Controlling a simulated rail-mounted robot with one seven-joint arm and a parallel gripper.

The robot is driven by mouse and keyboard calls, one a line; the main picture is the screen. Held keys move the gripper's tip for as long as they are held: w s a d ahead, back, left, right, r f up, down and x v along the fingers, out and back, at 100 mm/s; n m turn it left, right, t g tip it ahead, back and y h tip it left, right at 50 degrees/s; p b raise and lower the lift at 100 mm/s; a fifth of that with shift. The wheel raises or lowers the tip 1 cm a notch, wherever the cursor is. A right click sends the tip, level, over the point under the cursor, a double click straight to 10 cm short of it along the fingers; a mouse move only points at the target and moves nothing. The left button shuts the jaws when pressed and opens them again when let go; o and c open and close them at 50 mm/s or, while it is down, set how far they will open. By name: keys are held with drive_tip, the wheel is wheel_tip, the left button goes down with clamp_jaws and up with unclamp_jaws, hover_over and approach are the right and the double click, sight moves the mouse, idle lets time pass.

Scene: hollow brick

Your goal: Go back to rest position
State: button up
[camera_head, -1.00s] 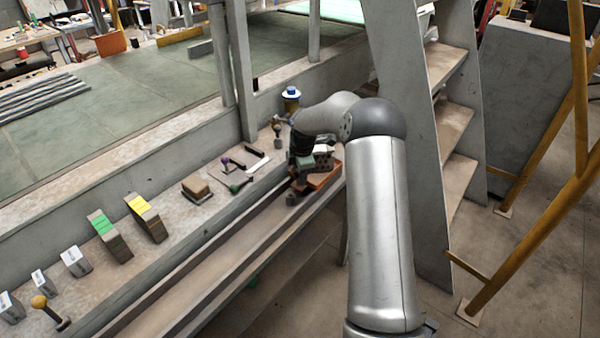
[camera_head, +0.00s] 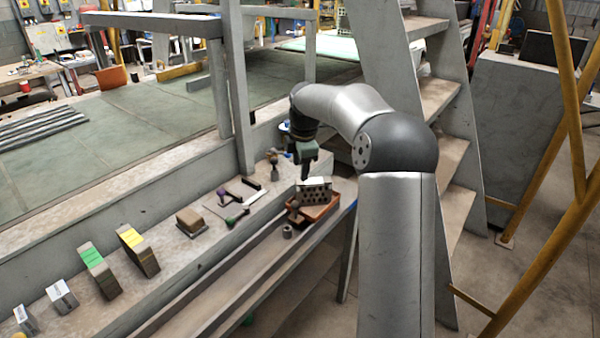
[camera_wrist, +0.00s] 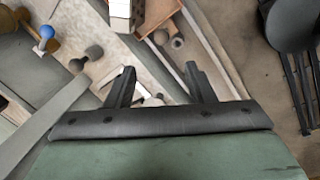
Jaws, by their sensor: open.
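My gripper (camera_head: 306,172) is in the head view above the far end of the workbench ledge, just over a hollow brick (camera_head: 314,190). In the wrist view my gripper (camera_wrist: 160,80) has its two dark fingers spread apart with nothing held between them. The hollow brick is pale on top with dark holes in its side. It sits in or on a reddish-brown tray (camera_head: 322,212). In the wrist view the brick (camera_wrist: 122,12) is at the top edge, partly cut off, beyond the fingers and apart from them.
Several tools and blocks lie along the ledge, including a brown block (camera_head: 191,220), a yellow-topped block (camera_head: 138,248) and a green-topped block (camera_head: 98,268). Grey uprights (camera_head: 240,100) stand behind the ledge. Grey steps (camera_head: 445,95) stand close to my arm on the right.

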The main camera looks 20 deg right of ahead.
idle(0.4)
drive_tip(key=s+a+m+g, duration=0.1)
drive_tip(key=s+a+m, duration=0.4)
drive_tip(key=s, duration=0.7)
drive_tip(key=s+a+m, duration=0.5)
drive_tip(key=s+a, duration=0.1)
drive_tip(key=s, duration=0.6)
drive_tip(key=s+a+f+m, duration=0.1)
drive_tip(key=s+f+m, duration=0.1)
drive_tip(key=s+m, duration=0.35)
drive_tip(key=s+a+f+m, duration=0.1)
drive_tip(key=s+f+m, duration=0.1)
drive_tip(key=s, duration=0.7)
wheel_tip(320, 180, down, 8)
drive_tip(key=b, duration=0.6)
drive_tip(key=shift+s+a+r+g, duration=0.25)
drive_tip(key=shift+s+a+g, duration=0.05)
drive_tip(key=shift+s+g, duration=0.1)
